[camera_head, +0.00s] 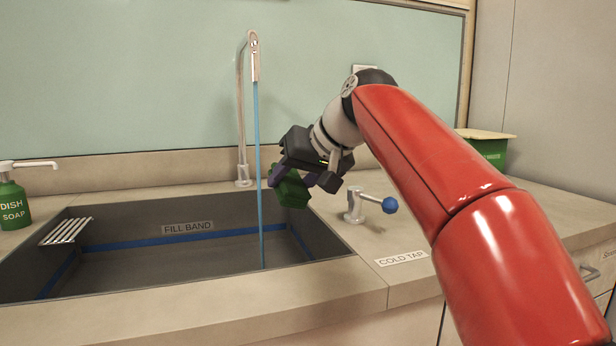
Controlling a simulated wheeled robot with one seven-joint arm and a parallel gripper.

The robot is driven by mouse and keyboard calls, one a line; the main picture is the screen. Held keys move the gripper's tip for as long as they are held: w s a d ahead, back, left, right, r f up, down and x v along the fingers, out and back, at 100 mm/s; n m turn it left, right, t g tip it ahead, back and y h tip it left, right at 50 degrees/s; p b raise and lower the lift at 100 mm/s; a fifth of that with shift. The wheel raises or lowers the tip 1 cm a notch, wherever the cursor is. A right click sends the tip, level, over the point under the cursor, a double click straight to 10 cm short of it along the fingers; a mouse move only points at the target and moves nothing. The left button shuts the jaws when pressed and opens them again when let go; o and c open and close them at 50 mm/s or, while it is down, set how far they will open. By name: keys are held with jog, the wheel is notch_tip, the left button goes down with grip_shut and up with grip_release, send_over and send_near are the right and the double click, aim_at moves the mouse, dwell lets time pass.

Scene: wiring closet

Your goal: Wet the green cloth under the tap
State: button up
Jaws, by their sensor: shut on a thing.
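My gripper (293,184) is shut on the green cloth (291,192) and holds it above the right part of the sink (190,284). The silver tap (241,110) stands behind the sink. A thin blue stream of water (262,225) runs from its spout down into the basin. The cloth is just right of the stream in the picture; I cannot tell whether they touch. The cold tap handle (356,205), with a blue knob, stands on the counter right of the sink. Part of the cloth is hidden by my gripper.
A dish soap bottle (12,203) stands left of the sink. A small metal rack (66,231) is at the sink's left side. A "FILL BAND" label (188,227) and blue band mark the basin wall. A green bin (492,152) stands at the back right.

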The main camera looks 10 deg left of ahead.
jog(key=shift+w+a+f+p, duration=0.2)
jog(key=shift+a+p, duration=0.1)
jog(key=shift+a, duration=0.6)
jog(key=shift+w+a+f+p, duration=0.15)
jog(key=shift+a+p, duration=0.15)
jog(key=shift+a, duration=0.65)
jog(key=shift+w+a+f+p, duration=0.2)
jog(key=shift+a+p, duration=0.1)
jog(key=shift+a, duration=0.6)
jog(key=shift+s+d+b, duration=0.25)
jog(key=shift+d+b, duration=0.2)
jog(key=shift+d, duration=0.85)
jog(key=shift+s+d+b, duration=0.25)
jog(key=shift+d+b, duration=0.2)
jog(key=shift+d, duration=0.9)
jog(key=shift+s+d+b, duration=0.25)
jog(key=shift+d+b, duration=0.2)
jog(key=shift+d, duration=0.85)
jog(key=shift+r, duration=0.1)
jog(key=s+d+r+p, duration=0.1)
jog(key=d+r+p, duration=0.1)
jog(key=d, duration=0.3)
jog(key=shift+r+p, duration=0.35)
jog(key=shift+r, duration=0.55)
